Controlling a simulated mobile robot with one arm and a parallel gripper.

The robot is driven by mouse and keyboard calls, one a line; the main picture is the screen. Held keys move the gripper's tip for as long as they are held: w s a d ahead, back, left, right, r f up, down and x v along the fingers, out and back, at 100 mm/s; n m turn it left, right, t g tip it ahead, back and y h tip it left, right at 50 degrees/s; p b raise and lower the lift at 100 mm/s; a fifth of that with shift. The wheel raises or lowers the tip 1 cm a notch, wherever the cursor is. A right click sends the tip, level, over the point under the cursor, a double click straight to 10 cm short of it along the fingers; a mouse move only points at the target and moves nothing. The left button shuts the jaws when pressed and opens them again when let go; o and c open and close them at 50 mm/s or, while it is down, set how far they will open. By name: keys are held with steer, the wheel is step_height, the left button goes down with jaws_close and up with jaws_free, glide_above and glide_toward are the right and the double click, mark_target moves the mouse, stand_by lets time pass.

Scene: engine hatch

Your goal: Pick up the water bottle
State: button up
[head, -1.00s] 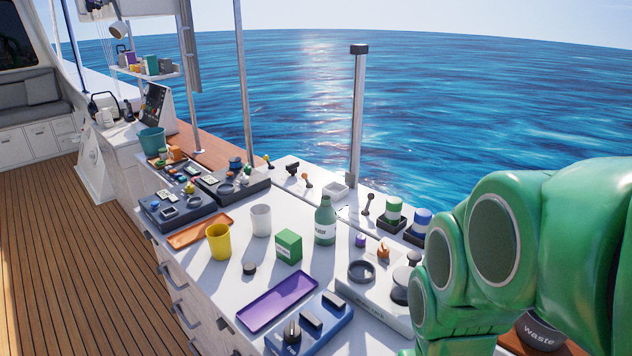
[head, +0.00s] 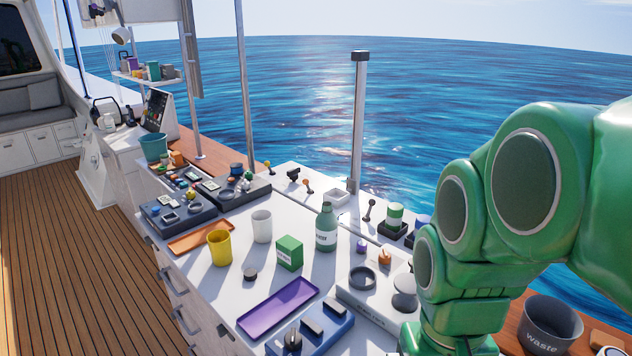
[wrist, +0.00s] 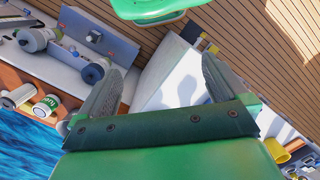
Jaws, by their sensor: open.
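The water bottle (head: 326,228) is green with a white label and stands upright on the white counter (head: 222,283), behind a green box. Nothing touches it. In the head view my green arm fills the right side and the gripper itself is out of sight. In the wrist view my gripper (wrist: 158,85) shows its two dark fingers spread apart with nothing between them, above the counter edge and wooden deck. The bottle cannot be made out in the wrist view.
Near the bottle stand a green box (head: 290,252), a white cup (head: 261,226) and a yellow cup (head: 219,247). A purple tray (head: 278,307) lies in front. A metal post (head: 357,120) rises behind. A waste bin (head: 551,325) is at lower right.

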steer(key=w+a+r+m+y, duration=0.2)
steer(key=w+a+m+y, duration=0.15)
steer(key=w, duration=0.75)
steer(key=w+a+r+m+t+y, duration=0.1)
steer(key=w+a+m+y, duration=0.2)
steer(key=w, duration=0.7)
steer(key=w+a+r+m+y, duration=0.25)
steer(key=w+a, duration=0.25)
steer(key=w, duration=0.6)
steer(key=w+d+f+m+t+y, duration=0.1)
steer(key=w+d+f+m+t, duration=0.2)
steer(key=w, duration=0.6)
steer(key=w+d+f+m+y, duration=0.1)
steer(key=w+d+m, duration=0.1)
steer(key=w+m, duration=0.5)
steer(key=w+d+f+m+t+y, duration=0.1)
steer(key=w+d+f+m+t, duration=0.15)
steer(key=w, duration=0.95)
glide_toward(326, 225)
steer(key=w+a+f, duration=0.2)
steer(key=w+f, duration=0.2)
steer(key=shift+x, duration=3.75)
steer(key=shift+w+d+r, duration=0.1)
steer(key=c, duration=1.2)
steer(key=shift+r+y, duration=0.2)
steer(key=shift+y, duration=0.1)
